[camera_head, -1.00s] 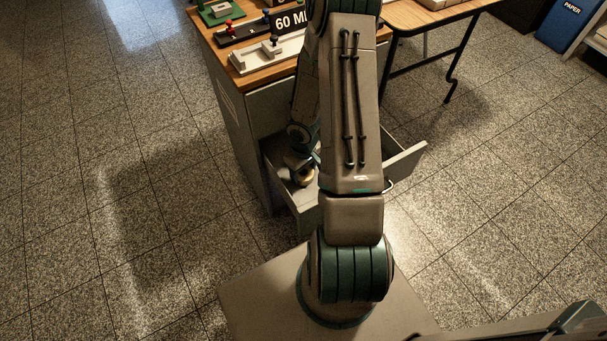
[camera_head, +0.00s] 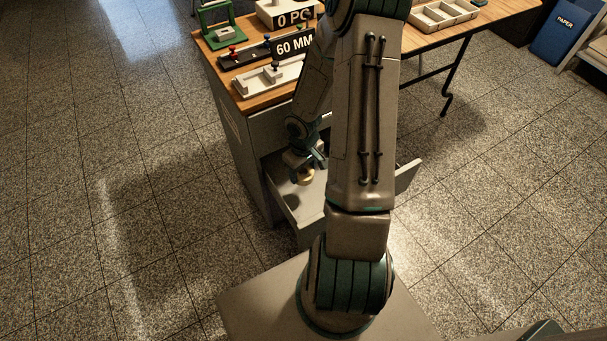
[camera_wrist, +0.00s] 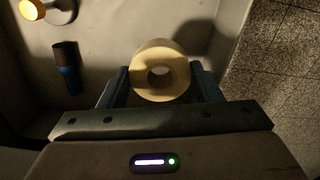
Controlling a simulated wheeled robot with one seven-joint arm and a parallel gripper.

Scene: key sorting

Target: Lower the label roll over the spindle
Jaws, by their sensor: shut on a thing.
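The label roll (camera_wrist: 160,71) is a cream ring with a round central hole. My gripper (camera_wrist: 160,82) is shut on it, one finger on each side, in the wrist view. In the head view the roll (camera_head: 304,177) shows below my gripper (camera_head: 308,163), over the open drawer (camera_head: 283,205), with a dark shadow on the drawer floor. I cannot make out a spindle for certain in either view.
A dark cylinder with a blue part (camera_wrist: 67,67) and a glowing yellow round thing (camera_wrist: 32,9) are at the wrist view's upper left. A white fixture (camera_head: 268,82), a 60 MM sign (camera_head: 295,43) and a green frame (camera_head: 217,22) stand on the wooden worktop above the drawer.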

